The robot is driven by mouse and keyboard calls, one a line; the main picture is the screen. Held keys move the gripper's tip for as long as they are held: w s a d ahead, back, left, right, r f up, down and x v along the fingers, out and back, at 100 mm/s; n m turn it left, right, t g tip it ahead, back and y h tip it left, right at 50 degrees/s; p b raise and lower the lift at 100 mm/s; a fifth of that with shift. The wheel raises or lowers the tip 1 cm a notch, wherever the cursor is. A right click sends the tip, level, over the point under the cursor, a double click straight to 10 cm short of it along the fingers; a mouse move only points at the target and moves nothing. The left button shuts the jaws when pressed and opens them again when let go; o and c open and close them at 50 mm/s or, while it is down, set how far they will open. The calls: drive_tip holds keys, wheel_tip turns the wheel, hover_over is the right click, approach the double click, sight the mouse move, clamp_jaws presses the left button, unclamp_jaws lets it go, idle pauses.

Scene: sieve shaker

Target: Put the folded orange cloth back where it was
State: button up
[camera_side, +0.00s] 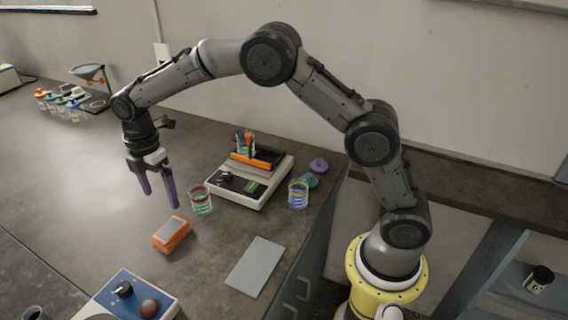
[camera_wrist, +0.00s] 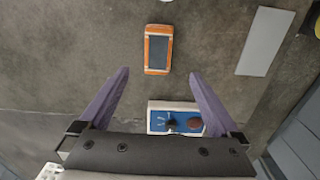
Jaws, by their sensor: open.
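An orange block-like thing (camera_side: 172,234) lies on the bench, front centre. In the wrist view it is an orange-edged rectangle (camera_wrist: 148,50) with a dark grey top. I cannot tell whether it is the folded cloth, and I see no clearer orange cloth. My gripper (camera_side: 158,196) is open with nothing between its purple fingers. It hangs above the bench, behind and left of the orange thing in the side view. In the wrist view the gripper's fingertips (camera_wrist: 159,73) are wide apart, with the orange thing beyond them, not touched.
A flat grey plate (camera_side: 255,266) lies to the right. A blue-topped device (camera_side: 125,290) stands in front. Two beakers (camera_side: 201,206) (camera_side: 298,200) flank a white machine (camera_side: 229,187) with an orange bar. Several small bottles (camera_side: 62,104) stand far left. The bench's left middle is clear.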

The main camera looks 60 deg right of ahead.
drive_tip(key=s+d+r+m+t, duration=0.2)
drive_tip(key=s+d+r+m, duration=0.25)
drive_tip(key=s+r, duration=0.4)
drive_tip(key=s+d+r+m+t, duration=0.1)
drive_tip(key=s+d+r+m, duration=0.2)
drive_tip(key=s+r+m, duration=0.35)
drive_tip(key=s+d+f+m+t, duration=0.1)
drive_tip(key=s+m, duration=0.2)
drive_tip(key=s, duration=0.6)
drive_tip(key=s+d+f+m+t, duration=0.1)
drive_tip(key=s+d+m, duration=0.1)
drive_tip(key=s, duration=0.8)
drive_tip(key=shift+f+m+t, duration=0.15)
drive_tip(key=shift+m+t, duration=0.15)
drive_tip(key=shift+m, duration=0.5)
